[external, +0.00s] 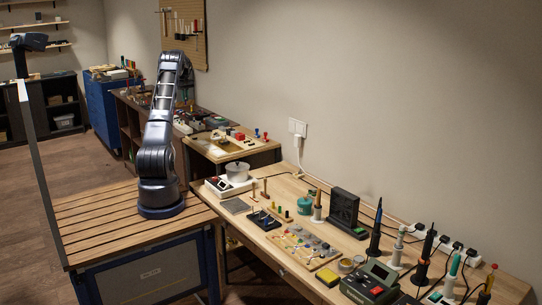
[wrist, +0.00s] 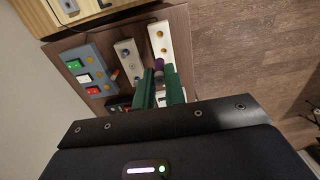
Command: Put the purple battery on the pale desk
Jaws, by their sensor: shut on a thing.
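The purple battery (wrist: 159,66) is a small purple cylinder with a dark end, seen between the green fingertips of my gripper (wrist: 158,78) in the wrist view. The gripper is shut on it, above a dark brown surface (wrist: 98,45). How far above I cannot tell. In the external view the gripper is hidden behind my arm. A pale wooden desk (external: 196,145) stands right of my arm in the external view, next to the dark brown cabinet. A pale wooden edge (wrist: 62,22) shows at the top left of the wrist view, probably the same desk.
A grey box with coloured switches (wrist: 88,72) and white strips with yellow knobs (wrist: 129,54) lie on the brown surface near the fingers. Wooden floor (wrist: 240,60) is beyond its right edge. A long workbench (external: 280,258) holds several tools. A wall is close behind.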

